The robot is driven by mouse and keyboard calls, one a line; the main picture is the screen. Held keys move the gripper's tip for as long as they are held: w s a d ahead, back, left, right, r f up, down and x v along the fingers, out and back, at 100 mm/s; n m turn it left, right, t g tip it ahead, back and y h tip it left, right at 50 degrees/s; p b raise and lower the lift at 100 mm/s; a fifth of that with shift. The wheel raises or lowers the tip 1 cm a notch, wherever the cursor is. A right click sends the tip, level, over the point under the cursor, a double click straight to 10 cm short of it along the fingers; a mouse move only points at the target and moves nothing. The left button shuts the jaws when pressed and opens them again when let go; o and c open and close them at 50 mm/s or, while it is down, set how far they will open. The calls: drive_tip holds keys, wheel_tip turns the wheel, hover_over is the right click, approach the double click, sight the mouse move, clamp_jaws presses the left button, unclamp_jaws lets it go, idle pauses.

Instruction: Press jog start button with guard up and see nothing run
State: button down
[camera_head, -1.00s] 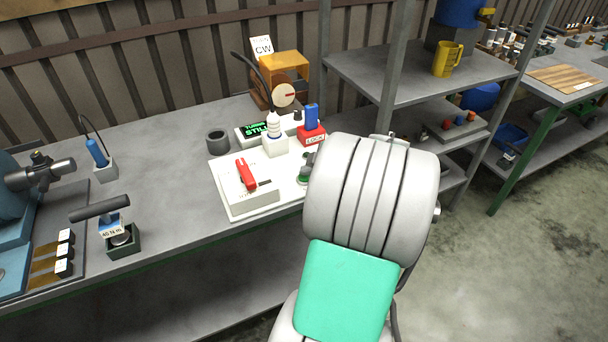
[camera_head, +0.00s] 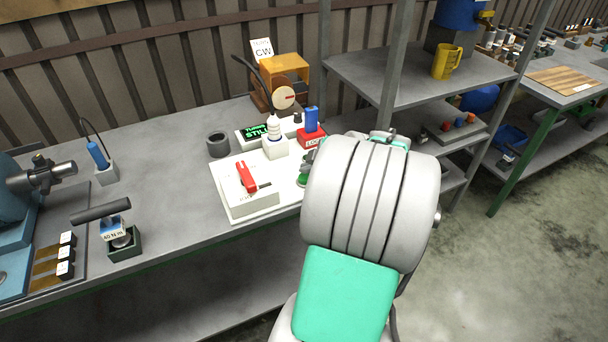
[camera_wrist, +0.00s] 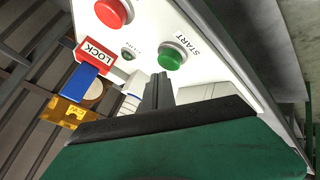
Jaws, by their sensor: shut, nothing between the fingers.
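In the wrist view a green button (camera_wrist: 172,55) marked START stands on a white panel (camera_wrist: 215,55), with a red button (camera_wrist: 113,12) beside it. My gripper (camera_wrist: 158,80) is shut and empty, its dark tips close to the green button; I cannot tell whether they touch it. The orange guard (camera_head: 290,70) is at the back by a pale disc (camera_head: 284,97). The display (camera_head: 256,132) reads STILL.
A red LOCK block (camera_head: 311,136) with a blue piece (camera_head: 311,119), a white ribbed part (camera_head: 274,130) and a red lever (camera_head: 246,177) stand near my arm. A dark cup (camera_head: 218,144) is left of them.

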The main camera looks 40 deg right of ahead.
drive_tip(key=shift+r, duration=0.15)
drive_tip(key=shift+r+p, duration=1.1)
drive_tip(key=shift+r, duration=1.45)
drive_tip(key=shift+f, duration=0.1)
